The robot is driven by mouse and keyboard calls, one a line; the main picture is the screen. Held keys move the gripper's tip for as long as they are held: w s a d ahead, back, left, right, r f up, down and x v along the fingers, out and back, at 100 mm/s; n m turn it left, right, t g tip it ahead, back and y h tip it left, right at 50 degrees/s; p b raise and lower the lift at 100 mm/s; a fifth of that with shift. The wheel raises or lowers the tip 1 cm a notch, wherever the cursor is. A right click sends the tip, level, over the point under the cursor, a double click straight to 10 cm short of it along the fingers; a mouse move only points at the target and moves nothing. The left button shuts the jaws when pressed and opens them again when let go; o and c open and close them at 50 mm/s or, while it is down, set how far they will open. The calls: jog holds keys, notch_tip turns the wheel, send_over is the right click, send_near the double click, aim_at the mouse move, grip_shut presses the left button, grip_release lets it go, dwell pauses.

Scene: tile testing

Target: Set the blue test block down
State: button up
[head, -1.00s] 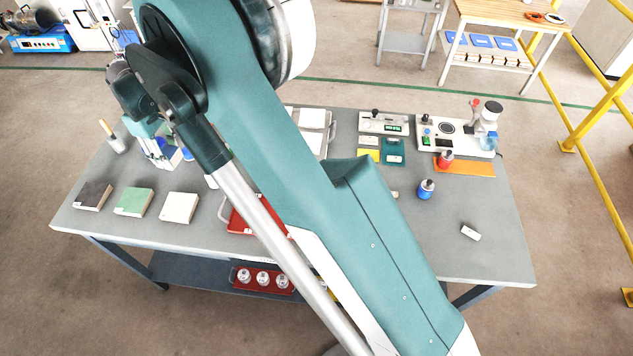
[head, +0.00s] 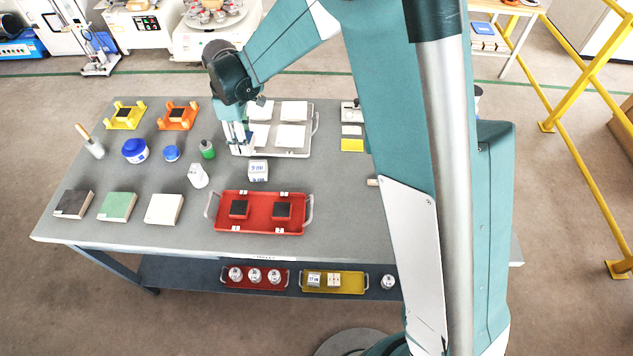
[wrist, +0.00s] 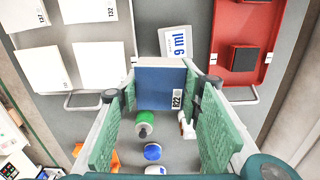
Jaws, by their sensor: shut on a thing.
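The blue test block (wrist: 160,82) shows in the wrist view between the green-padded fingers of my gripper (wrist: 161,106), with a white label marked R22 at its right edge. My gripper is shut on it. In the head view my gripper (head: 240,148) points down beside the near left corner of the white-tile tray (head: 285,154), behind the white 9 ml box (head: 258,170). The block is hard to make out there. The wrist view does not show clearly whether the block touches the table.
A red tray (head: 261,227) with two dark blocks lies in front. A green-capped bottle (head: 207,149), a white bottle (head: 198,177) and a blue-lidded jar (head: 135,151) stand to the left. Three sample blocks line the front left. Bare table (head: 330,190) lies right of the box.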

jog(key=s+d, duration=0.1)
jog(key=d, duration=1.1)
send_over(317, 182)
jog(key=shift+w+f+n+b, duration=0.1)
jog(key=shift+f+n+b, duration=0.2)
jog(key=shift+f+n, duration=0.1)
jog(key=shift+a+f, duration=0.1)
jog(key=shift+f, duration=2.8)
jog(key=shift+f+b, duration=0.3)
jog(key=shift+f, duration=1.75)
jog(key=shift+f, duration=0.15)
